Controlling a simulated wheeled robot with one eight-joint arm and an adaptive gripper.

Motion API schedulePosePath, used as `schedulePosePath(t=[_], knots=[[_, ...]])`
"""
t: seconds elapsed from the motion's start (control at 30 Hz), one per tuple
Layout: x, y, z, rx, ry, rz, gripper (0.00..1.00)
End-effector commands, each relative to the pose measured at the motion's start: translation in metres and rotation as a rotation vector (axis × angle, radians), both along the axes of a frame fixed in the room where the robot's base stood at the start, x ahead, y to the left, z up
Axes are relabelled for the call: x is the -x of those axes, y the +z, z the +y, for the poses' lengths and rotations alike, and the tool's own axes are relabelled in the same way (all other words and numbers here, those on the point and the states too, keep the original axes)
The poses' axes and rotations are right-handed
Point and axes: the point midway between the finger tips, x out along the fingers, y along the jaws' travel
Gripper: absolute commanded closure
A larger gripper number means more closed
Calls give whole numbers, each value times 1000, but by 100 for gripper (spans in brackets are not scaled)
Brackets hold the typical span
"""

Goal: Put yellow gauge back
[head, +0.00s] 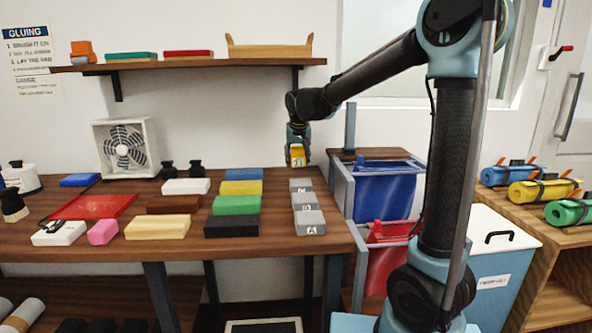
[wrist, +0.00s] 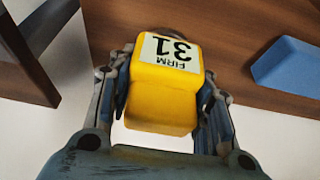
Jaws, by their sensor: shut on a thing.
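The yellow gauge (wrist: 160,100) is a small yellow block with a white label reading "FIRM 31", upside down in the wrist view. My gripper (wrist: 165,82) is shut on it, one finger on each side. In the head view my gripper (head: 297,138) holds the yellow gauge (head: 297,158) in the air near the counter's back right edge. It is behind the row of grey lettered blocks (head: 305,201). The gauge's far side is hidden.
Colored blocks, including a yellow one (head: 241,188) and a blue one (head: 243,174), lie left of the grey blocks on the wooden counter (head: 280,245). A shelf (head: 200,66) hangs above. A blue bin (head: 385,190) and a red bin (head: 388,260) stand right of the counter.

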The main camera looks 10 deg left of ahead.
Motion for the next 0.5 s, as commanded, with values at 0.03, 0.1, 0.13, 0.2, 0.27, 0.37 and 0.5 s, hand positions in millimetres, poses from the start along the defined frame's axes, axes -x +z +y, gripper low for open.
schedulePosePath(t=[0.03, 0.1, 0.13, 0.2, 0.27, 0.37, 0.5], knots=[[0, -4, 0, 0, 0, 0, 73], [0, -12, 0, 0, 0, 0, 73], [0, -16, 0, 0, 0, 0, 73], [0, -26, 0, 0, 0, 0, 73], [-2, -32, 1, 0, 0, 0, 73], [-4, -36, 2, 0, 1, 0, 73], [-3, -36, 2, 0, 1, 0, 73]])
